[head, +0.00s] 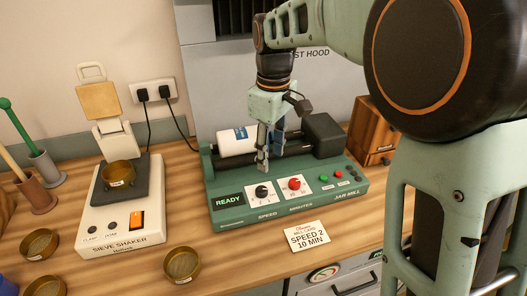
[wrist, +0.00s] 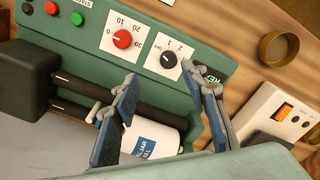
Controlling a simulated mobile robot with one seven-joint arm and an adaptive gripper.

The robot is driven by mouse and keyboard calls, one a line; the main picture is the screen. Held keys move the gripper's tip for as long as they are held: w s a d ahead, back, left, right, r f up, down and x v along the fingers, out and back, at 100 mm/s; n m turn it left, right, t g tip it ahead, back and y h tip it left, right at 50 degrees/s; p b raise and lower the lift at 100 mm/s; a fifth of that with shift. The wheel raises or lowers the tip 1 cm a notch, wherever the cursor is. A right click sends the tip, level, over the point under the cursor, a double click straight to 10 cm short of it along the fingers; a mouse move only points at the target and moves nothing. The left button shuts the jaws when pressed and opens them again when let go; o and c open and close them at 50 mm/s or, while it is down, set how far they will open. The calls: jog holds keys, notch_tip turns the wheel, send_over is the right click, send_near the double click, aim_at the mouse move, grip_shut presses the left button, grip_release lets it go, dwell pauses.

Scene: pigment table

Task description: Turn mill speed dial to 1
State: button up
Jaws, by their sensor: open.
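The jar mill (head: 230,207) is a green box with rollers and a white jar (head: 236,141) on top. Its speed dial (head: 262,192) is a black knob on a white numbered plate at the left of the front panel. It also shows in the wrist view (wrist: 168,61); I cannot read its exact setting. My gripper (head: 263,163) points down just above and behind the dial, apart from it. In the wrist view the open, empty fingers (wrist: 160,78) lie to either side of the dial's line.
The red minutes dial (head: 294,184) sits close right of the speed dial, with green and red buttons beyond. A card (head: 306,236) reading speed 2, 10 min lies in front. A sieve shaker (head: 124,215) stands left, and brass sieves (head: 182,264) lie on the wooden table.

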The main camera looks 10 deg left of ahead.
aim_at(262, 189)
jog(key=shift+n, duration=0.5)
jog(key=f, duration=0.3)
jog(key=a+f, duration=0.1)
jog(key=f, duration=0.3)
jog(key=a+f, duration=0.1)
jog(key=f, duration=0.3)
jog(key=shift+s+a+f, duration=0.1)
jog(key=shift+s+f, duration=0.05)
jog(key=shift+c, duration=0.3)
grip_shut()
